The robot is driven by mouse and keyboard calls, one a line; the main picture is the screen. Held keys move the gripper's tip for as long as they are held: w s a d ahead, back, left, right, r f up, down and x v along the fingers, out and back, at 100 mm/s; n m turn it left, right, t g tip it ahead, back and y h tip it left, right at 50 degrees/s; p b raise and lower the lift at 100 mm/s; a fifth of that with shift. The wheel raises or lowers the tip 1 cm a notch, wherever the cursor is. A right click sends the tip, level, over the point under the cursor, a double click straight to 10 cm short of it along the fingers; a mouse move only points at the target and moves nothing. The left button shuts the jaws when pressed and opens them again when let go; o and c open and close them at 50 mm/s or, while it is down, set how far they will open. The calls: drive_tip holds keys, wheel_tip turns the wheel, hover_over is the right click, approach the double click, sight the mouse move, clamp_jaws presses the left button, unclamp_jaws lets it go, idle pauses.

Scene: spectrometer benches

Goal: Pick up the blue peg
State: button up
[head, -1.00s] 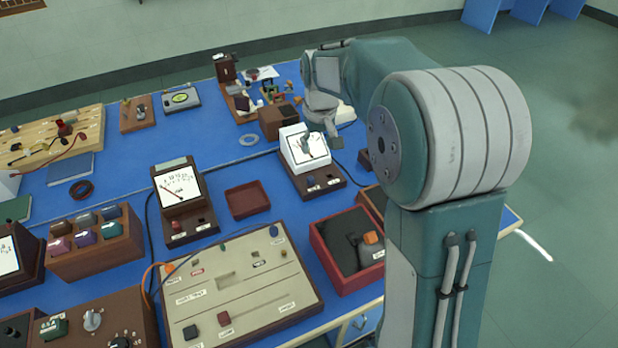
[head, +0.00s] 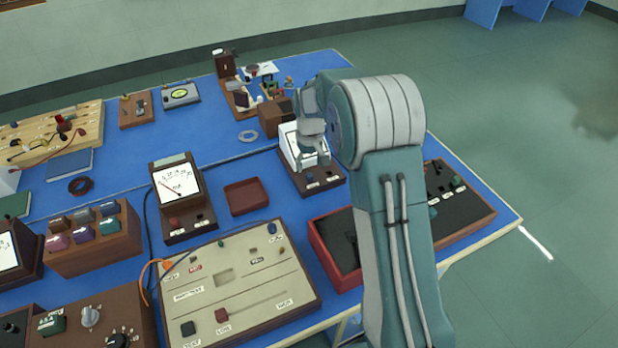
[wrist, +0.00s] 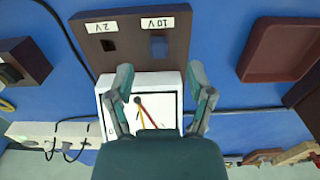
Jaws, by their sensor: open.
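A small blue peg (wrist: 158,46) stands in the base of a white-faced meter (wrist: 170,85), beside the "10V" label in the wrist view. In the head view the peg (head: 309,178) shows on the front of the meter's brown base. My gripper (wrist: 161,78) is open, its two fingers spread over the meter face, with the peg beyond the fingertips and apart from them. In the head view my gripper (head: 316,162) is above the meter and partly hides its face.
A shallow red-brown tray (head: 259,187) lies left of the meter. A second meter (head: 180,185) stands further left, and a beige panel (head: 245,290) with a blue knob lies in front. A red-walled box (head: 323,254) sits partly behind my arm. Blue tabletop is clear around the tray.

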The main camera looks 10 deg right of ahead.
sight(309, 174)
drive_tip(key=f, duration=0.5)
drive_tip(key=shift+w, duration=0.25)
clamp_jaws()
drive_tip(key=shift+r, duration=0.1)
